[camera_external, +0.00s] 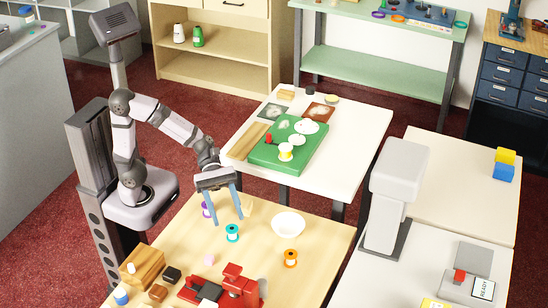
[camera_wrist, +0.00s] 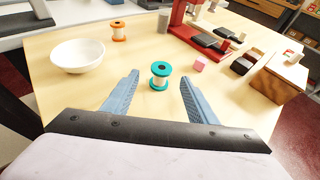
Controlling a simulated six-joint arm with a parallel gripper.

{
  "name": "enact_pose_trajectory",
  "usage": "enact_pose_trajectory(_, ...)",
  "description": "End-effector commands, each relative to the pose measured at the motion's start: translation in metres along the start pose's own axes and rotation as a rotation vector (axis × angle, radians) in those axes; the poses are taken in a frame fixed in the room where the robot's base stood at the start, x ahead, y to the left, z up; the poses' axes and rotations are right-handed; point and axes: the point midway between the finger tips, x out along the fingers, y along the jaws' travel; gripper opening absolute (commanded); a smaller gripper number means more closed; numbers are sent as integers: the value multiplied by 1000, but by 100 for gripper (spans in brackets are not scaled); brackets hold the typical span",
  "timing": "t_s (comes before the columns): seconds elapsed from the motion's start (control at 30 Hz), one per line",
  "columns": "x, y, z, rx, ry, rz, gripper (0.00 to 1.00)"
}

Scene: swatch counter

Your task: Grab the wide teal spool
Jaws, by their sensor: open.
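The teal spool (camera_external: 232,232) stands upright on the light wooden table, with teal flanges and a pale middle. In the wrist view the teal spool (camera_wrist: 160,76) stands ahead of my gripper, in line with the gap between the fingers. My gripper (camera_external: 227,206) is open and empty, above the table with its blue fingers pointing down. In the wrist view my gripper (camera_wrist: 160,82) shows a finger on each side of the gap, neither touching the spool. An orange spool (camera_external: 290,257) and a purple spool (camera_external: 208,209) also stand on this table; the purple one is beside the fingers.
A white bowl (camera_external: 288,223) stands right of the teal spool. A pink cube (camera_wrist: 199,64) lies close to the spool. The wood around the teal spool is mostly clear.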

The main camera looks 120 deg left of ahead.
Motion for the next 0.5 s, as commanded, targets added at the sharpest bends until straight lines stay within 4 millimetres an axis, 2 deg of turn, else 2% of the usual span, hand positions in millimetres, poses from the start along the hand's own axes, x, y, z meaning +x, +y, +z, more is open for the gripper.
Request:
enact_pose_trajectory(0.23, 32, -3, 0, 0, 0, -4, 53)
enact_pose_trajectory(0.5, 42, -2, 1, -1, 0, 0, 53)
